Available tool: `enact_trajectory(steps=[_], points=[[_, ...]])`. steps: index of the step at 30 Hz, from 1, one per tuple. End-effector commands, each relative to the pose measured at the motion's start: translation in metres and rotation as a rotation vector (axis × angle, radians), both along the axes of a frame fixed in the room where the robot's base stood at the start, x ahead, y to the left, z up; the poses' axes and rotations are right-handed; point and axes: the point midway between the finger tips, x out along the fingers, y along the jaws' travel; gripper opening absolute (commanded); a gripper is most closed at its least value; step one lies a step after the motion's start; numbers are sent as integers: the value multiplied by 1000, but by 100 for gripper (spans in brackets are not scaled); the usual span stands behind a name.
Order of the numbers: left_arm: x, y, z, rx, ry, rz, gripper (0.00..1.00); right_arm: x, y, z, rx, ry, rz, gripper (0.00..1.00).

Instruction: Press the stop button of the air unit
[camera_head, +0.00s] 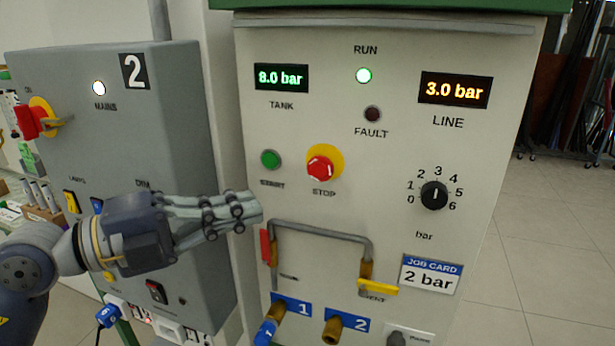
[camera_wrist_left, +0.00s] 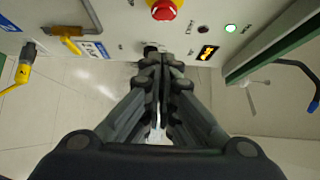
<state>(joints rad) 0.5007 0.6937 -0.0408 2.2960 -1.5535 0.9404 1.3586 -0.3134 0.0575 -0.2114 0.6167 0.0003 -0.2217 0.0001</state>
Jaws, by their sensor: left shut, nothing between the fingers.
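The stop button (camera_head: 320,169) is a red mushroom head on a yellow surround, on the pale front panel of the air unit (camera_head: 400,140), labelled STOP. It also shows at the top of the left wrist view (camera_wrist_left: 164,10). The green start button (camera_head: 270,159) is to its left. The RUN lamp (camera_head: 364,76) is lit green and the FAULT lamp (camera_head: 372,114) is dark. My left gripper (camera_head: 258,208) is shut and empty, below and left of the stop button and apart from it. My right gripper is not in view.
A grey mains cabinet (camera_head: 165,110) stands at left. A black dial (camera_head: 434,195) is at right. Open floor lies right of the unit.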

Motion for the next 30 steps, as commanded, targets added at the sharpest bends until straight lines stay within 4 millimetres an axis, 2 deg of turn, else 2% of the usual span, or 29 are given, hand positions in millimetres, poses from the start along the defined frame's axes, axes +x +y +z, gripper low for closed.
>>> enact_trajectory(steps=[3, 6, 12, 16, 21, 30], points=[[9, -20, 6, -4, 0, -5, 0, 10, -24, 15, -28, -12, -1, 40], [18, -38, 7, -4, 0, -4, 0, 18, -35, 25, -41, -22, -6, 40], [38, -77, 6, -3, 1, -4, 0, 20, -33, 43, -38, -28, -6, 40], [57, -80, 4, -1, 0, 1, 0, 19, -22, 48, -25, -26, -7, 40], [71, -85, 2, 0, 0, -1, 0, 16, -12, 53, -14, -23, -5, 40], [75, -86, 0, 0, -1, -1, 0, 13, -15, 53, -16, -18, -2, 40]])
